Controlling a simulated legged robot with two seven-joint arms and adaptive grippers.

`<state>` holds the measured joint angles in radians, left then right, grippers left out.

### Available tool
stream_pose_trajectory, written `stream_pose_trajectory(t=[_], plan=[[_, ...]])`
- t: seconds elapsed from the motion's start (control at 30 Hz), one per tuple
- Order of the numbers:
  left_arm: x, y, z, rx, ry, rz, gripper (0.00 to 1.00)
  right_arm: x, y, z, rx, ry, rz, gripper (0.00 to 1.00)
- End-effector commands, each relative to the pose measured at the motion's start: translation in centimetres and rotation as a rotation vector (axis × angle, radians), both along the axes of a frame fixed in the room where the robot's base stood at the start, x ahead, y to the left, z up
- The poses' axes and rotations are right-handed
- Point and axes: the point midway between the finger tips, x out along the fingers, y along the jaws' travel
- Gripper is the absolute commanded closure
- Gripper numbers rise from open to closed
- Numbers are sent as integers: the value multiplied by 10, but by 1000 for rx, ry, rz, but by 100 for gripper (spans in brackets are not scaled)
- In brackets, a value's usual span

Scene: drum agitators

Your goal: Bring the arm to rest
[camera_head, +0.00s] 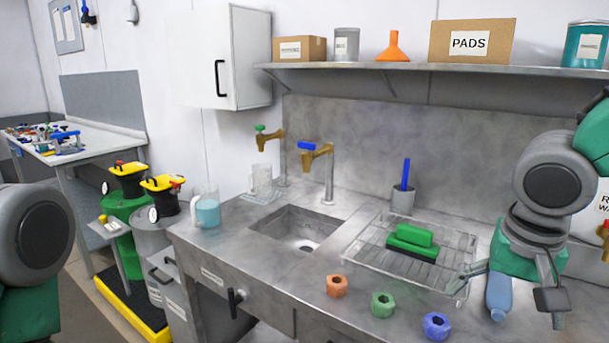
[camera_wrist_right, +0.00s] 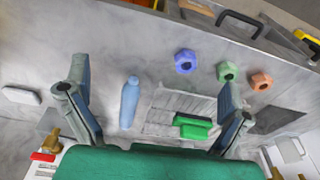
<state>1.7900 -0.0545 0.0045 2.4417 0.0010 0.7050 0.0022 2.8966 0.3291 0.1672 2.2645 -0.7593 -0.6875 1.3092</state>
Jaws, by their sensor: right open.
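My right gripper (camera_head: 505,304) is open above the right part of the steel counter (camera_head: 262,255), its fingers spread wide. In the right wrist view my right gripper (camera_wrist_right: 152,80) shows empty, with both fingers apart from anything between them. A blue bottle (camera_head: 498,297) appears between the fingers in both views; in the right wrist view the bottle (camera_wrist_right: 130,102) lies on the counter nearer the left finger, untouched. A grey and green link of my left arm shows at the left edge of the head view; its gripper is out of view.
A wire rack (camera_head: 365,243) with a green brush (camera_head: 412,240) stands left of my right gripper. Orange (camera_head: 337,286), green (camera_head: 382,304) and blue (camera_head: 436,325) nuts lie along the front. A sink (camera_head: 300,232), taps (camera_head: 318,158) and a jug (camera_head: 207,210) stand farther left. A shelf (camera_head: 440,72) hangs above.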

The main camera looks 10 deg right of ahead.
Motion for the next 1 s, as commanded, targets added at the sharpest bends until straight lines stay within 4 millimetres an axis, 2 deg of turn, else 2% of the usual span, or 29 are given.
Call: stream_pose_trajectory(t=[0.27,0.37,0.47,0.53,0.67,0.7,0.8,0.9,1.0], plan=[[1,0,-4,0,-1,0,68,-11,24,-64,85,71,111,0],[0,0,-6,0,-1,0,68,-18,35,-94,123,93,158,0],[0,0,-8,0,0,0,68,-27,46,-131,162,115,212,0],[0,0,-10,0,0,0,68,-36,54,-162,189,127,255,0],[0,0,-14,0,0,0,68,-66,62,-232,217,135,346,0],[0,0,-16,0,0,0,68,-78,62,-252,213,132,377,0],[0,0,-19,0,0,0,68,-107,59,-297,180,122,459,0],[0,0,-21,0,0,0,68,-135,50,-330,124,115,542,0],[0,0,-22,0,0,0,68,-157,41,-351,68,113,616,0]])
